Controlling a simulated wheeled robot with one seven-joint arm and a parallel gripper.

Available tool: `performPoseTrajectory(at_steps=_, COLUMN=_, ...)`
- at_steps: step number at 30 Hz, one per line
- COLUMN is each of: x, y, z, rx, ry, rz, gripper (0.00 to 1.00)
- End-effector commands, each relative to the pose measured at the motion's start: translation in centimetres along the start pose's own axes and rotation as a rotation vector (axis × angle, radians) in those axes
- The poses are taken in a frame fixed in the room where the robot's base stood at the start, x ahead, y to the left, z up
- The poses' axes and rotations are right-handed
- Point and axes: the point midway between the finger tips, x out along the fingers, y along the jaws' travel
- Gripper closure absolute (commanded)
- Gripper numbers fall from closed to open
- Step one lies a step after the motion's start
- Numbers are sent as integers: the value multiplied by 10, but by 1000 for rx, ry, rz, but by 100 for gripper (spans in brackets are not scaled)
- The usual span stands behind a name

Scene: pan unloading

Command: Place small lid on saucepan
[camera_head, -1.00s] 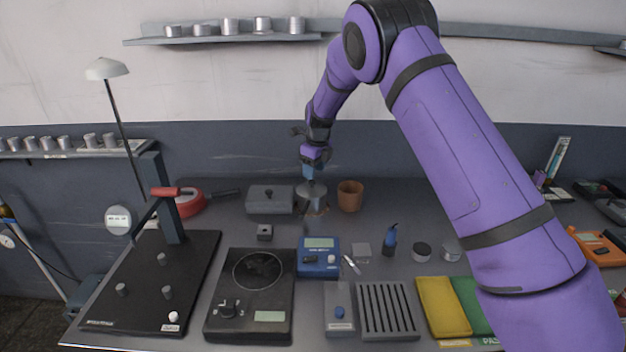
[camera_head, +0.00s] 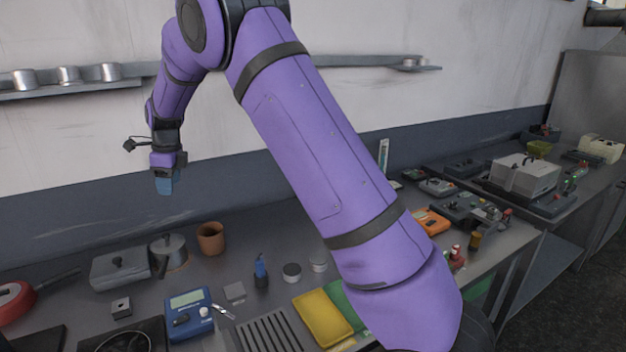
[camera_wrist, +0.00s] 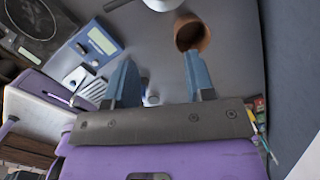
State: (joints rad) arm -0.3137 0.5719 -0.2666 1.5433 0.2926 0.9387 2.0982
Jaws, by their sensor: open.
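The saucepan (camera_head: 178,262) is a small metal pot on the worktop, left of a brown cup, in the head view. The small grey lid (camera_head: 168,243) with a dark knob lies on top of it and looks roughly level; exact seating is too small to judge. A pale rounded piece of metal (camera_wrist: 160,4), cut off at the top edge of the wrist view, may be this pot or its lid. My gripper (camera_head: 165,191) is raised well above the saucepan. In the wrist view its two blue fingers (camera_wrist: 160,68) are spread with nothing between them.
A brown cup (camera_head: 211,238) stands right of the saucepan. A lidded grey rectangular pan (camera_head: 120,269) sits on its left, and a red pan (camera_head: 14,302) is further left. A blue meter (camera_head: 188,312) lies in front. The air around my gripper is clear.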

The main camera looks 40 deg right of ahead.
Motion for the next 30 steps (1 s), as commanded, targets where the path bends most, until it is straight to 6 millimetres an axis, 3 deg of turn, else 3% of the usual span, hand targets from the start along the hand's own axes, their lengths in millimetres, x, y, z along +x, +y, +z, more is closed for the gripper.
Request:
performPoseTrajectory(at_steps=1, x=-22, y=6, z=-11, rx=-58, ry=-15, rz=-7, gripper=51)
performPoseTrajectory(at_steps=6, x=-78, y=31, z=-46, rx=-295, ry=-45, rz=-32, gripper=51)
performPoseTrajectory(at_steps=15, x=-156, y=90, z=-113, rx=-724, ry=-68, rz=-102, gripper=51)
performPoseTrajectory(at_steps=24, x=-206, y=162, z=-182, rx=-1164, ry=-36, rz=-193, gripper=51)
performPoseTrajectory(at_steps=30, x=-222, y=214, z=-227, rx=-1460, ry=25, rz=-253, gripper=51)
